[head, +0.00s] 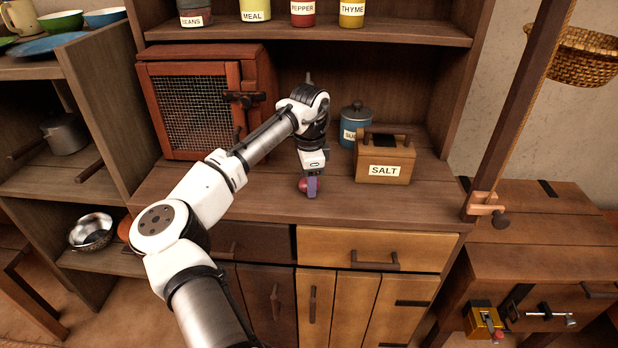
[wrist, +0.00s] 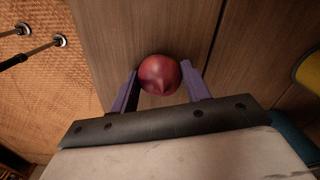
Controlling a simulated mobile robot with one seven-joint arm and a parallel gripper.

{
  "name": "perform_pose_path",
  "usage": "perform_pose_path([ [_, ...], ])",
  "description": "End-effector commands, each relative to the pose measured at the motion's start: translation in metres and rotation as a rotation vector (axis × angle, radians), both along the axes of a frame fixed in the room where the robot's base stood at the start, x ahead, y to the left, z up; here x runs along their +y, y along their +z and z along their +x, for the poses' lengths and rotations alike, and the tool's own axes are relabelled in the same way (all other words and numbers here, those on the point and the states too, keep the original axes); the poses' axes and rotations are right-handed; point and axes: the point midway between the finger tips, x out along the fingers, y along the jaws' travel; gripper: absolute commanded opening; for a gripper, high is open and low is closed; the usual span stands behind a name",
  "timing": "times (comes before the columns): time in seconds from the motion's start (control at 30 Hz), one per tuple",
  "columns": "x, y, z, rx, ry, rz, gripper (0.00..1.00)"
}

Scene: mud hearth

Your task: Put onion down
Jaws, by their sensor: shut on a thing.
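A round red-purple onion (wrist: 160,75) is between the two purple fingers of my gripper (wrist: 159,88) in the wrist view, touched on both sides. In the head view my gripper (head: 311,187) points down over the wooden counter (head: 240,196), with the onion (head: 303,185) partly hidden behind a finger. The onion is at or just above the counter; I cannot tell whether it touches the wood.
A wooden salt box (head: 384,160) and a blue lidded canister (head: 355,122) stand to the right of my gripper. A red mesh-fronted cabinet (head: 200,105) stands to the left. The counter around the onion is clear, with its front edge nearby.

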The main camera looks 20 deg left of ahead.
Motion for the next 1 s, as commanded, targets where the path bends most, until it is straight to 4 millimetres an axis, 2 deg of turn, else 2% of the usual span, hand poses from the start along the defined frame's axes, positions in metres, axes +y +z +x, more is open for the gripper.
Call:
perform_pose_path([
  [0.03,0.0,0.0,0.0,0.0,-0.001,-0.001,0.51],
  [0.17,0.0,0.0,0.0,0.0,-0.001,0.0,0.68],
  [0.57,0.0,0.006,0.0,-0.002,0.0,0.001,0.69],
  [0.67,-0.001,0.021,0.0,-0.002,0.0,0.0,0.69],
  [1.0,-0.002,0.093,-0.002,-0.002,0.0,0.0,0.69],
])
